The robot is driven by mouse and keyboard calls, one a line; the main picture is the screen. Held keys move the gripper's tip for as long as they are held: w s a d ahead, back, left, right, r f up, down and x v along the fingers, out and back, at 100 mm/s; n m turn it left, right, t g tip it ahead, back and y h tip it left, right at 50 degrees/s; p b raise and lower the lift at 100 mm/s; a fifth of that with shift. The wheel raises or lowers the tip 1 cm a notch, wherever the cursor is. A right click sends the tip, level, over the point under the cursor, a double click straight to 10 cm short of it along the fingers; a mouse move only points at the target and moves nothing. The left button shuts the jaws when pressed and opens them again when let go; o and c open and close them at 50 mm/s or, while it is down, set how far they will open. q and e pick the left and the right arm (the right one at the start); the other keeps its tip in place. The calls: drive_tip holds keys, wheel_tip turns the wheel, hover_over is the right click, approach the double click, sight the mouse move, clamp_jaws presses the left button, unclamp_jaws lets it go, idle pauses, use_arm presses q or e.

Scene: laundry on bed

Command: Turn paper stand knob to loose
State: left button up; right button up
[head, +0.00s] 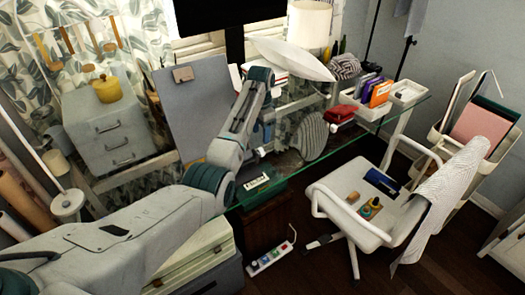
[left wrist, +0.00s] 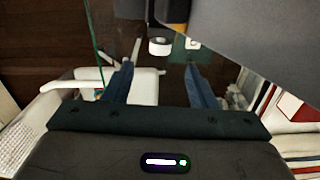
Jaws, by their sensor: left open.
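I cannot pick out the paper stand knob for certain. In the left wrist view a small white round piece with a dark face (left wrist: 160,46) shows just beyond my fingertips, beside a large grey panel (left wrist: 265,38). My left gripper (left wrist: 159,68) is open and empty, its two blue fingers spread on either side below this piece, apart from it as far as I can tell. In the head view my left gripper (head: 263,150) hangs low by the glass desk, mostly hidden by its own wrist. My right gripper is out of view.
The glass desk (head: 345,150) has a clear edge near my left arm. A grey upright board (head: 195,105) and a drawer unit (head: 118,130) stand left of it. A white chair (head: 345,195) holding small items is at the right. A power strip (head: 270,257) lies on the floor.

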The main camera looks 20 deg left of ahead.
sight(261, 150)
use_arm(q)
wheel_tip(261, 150, down, 8)
drive_tip(key=shift+r+p, duration=0.25)
drive_tip(key=shift+p, duration=0.2)
drive_tip(key=shift+f, duration=0.55)
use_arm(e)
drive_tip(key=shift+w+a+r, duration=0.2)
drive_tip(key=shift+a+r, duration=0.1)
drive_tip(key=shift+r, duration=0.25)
use_arm(q)
drive_tip(key=c, duration=1)
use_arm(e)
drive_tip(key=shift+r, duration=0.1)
